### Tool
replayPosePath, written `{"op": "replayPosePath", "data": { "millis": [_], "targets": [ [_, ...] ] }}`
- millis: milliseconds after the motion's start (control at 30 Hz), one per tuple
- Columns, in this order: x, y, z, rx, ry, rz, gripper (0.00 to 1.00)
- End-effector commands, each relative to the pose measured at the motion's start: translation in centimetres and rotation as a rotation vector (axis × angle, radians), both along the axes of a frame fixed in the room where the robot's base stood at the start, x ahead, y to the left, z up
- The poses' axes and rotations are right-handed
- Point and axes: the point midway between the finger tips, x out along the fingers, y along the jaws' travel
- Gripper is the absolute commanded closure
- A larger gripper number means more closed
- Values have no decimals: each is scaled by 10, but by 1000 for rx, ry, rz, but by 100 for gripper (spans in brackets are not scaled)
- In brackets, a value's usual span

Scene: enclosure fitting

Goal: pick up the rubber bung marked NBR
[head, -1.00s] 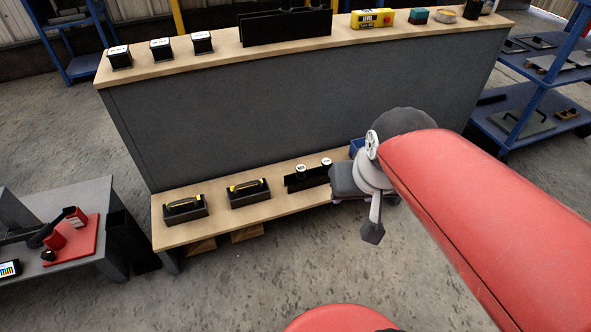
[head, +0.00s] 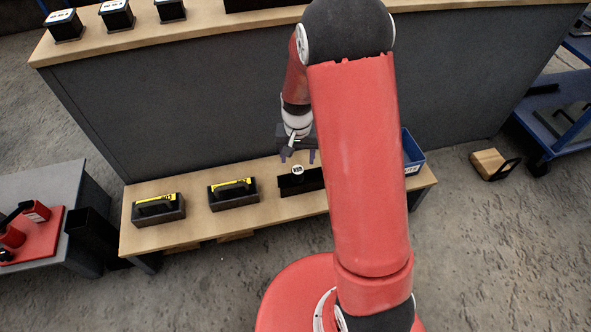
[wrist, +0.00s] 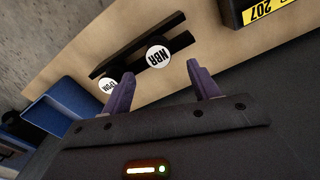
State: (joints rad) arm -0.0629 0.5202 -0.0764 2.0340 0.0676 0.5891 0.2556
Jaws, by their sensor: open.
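The rubber bung marked NBR (head: 298,170) has a round white top and stands at a black rack (head: 290,186) on the low wooden shelf. In the wrist view the NBR bung (wrist: 158,56) shows its label clearly, just ahead of and between the lines of my two fingers. My gripper (head: 299,156) is open and empty, close above the bung in the head view. The wrist view shows its purple fingers (wrist: 160,78) spread apart, with no visible contact. A second bung (wrist: 107,86), its label partly readable as EPDM, stands to the left there, beside my left finger.
Two black holders with yellow-marked items, the left (head: 160,210) and the right (head: 232,194), stand left of the rack. A blue bin (head: 413,153) is at the right end. The grey panel (head: 190,110) rises behind the shelf. Bare shelf lies between the holders and rack.

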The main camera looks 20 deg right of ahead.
Motion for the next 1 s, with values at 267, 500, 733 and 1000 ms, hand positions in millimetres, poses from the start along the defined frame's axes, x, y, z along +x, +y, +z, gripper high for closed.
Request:
{"op": "replayPosePath", "data": {
  "millis": [267,500,733,1000],
  "targets": [
    [-3,0,-34,1,3,1,39],
    [-5,0,-67,0,3,1,39],
    [-5,1,-71,1,0,1,39],
    [-5,0,-71,0,0,1,64]
  ]
}}
